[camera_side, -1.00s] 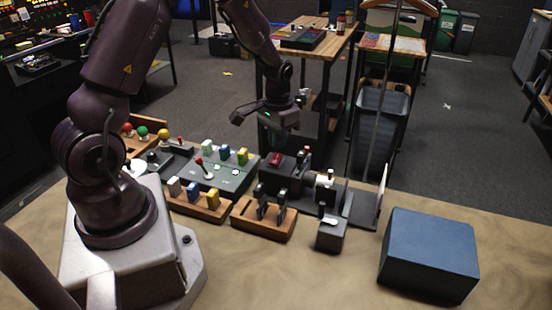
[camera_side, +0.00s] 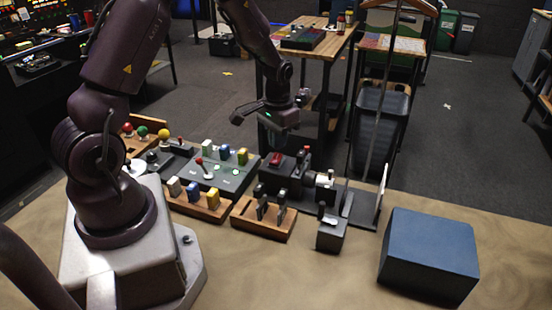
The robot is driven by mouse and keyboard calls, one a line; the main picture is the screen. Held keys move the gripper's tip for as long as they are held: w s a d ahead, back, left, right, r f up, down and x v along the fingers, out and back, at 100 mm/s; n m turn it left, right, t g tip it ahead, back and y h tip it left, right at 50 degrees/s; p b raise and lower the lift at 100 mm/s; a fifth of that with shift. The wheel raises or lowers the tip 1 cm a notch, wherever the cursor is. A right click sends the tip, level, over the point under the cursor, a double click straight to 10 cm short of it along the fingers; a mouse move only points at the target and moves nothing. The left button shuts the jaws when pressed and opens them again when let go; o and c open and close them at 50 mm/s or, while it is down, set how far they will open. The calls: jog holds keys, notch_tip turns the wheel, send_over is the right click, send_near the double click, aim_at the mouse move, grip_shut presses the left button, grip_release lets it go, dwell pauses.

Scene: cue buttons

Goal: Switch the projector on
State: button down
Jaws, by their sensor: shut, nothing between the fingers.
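The projector (camera_side: 283,176) is a dark box on the table with a red rocker switch (camera_side: 275,159) on its top. My gripper (camera_side: 277,150) points down just above the projector, close to the red switch. Its fingers are shut and hold nothing. I cannot tell whether the fingertips touch the switch, or whether the projector is lit.
Left of the projector is a grey panel (camera_side: 213,185) with coloured blocks, a red lever and a lit green lamp (camera_side: 236,171). Wooden racks (camera_side: 263,227) stand in front. A blue box (camera_side: 430,255) is at the right, with bare table around it.

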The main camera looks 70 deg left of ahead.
aim_at(278, 156)
jog(key=shift+f, duration=1.35)
dwell(0.6)
jog(key=shift+r, duration=3.55)
jog(key=s+d+r+m+t, duration=0.3)
jog(key=s+d+r+t, duration=0.2)
jog(key=s+d+r, duration=1)
notch_tip(278, 156, up, 4)
jog(key=shift+s+d+f+t, duration=0.1)
jog(key=shift+s+d+t, duration=0.2)
jog(key=shift+s, duration=0.1)
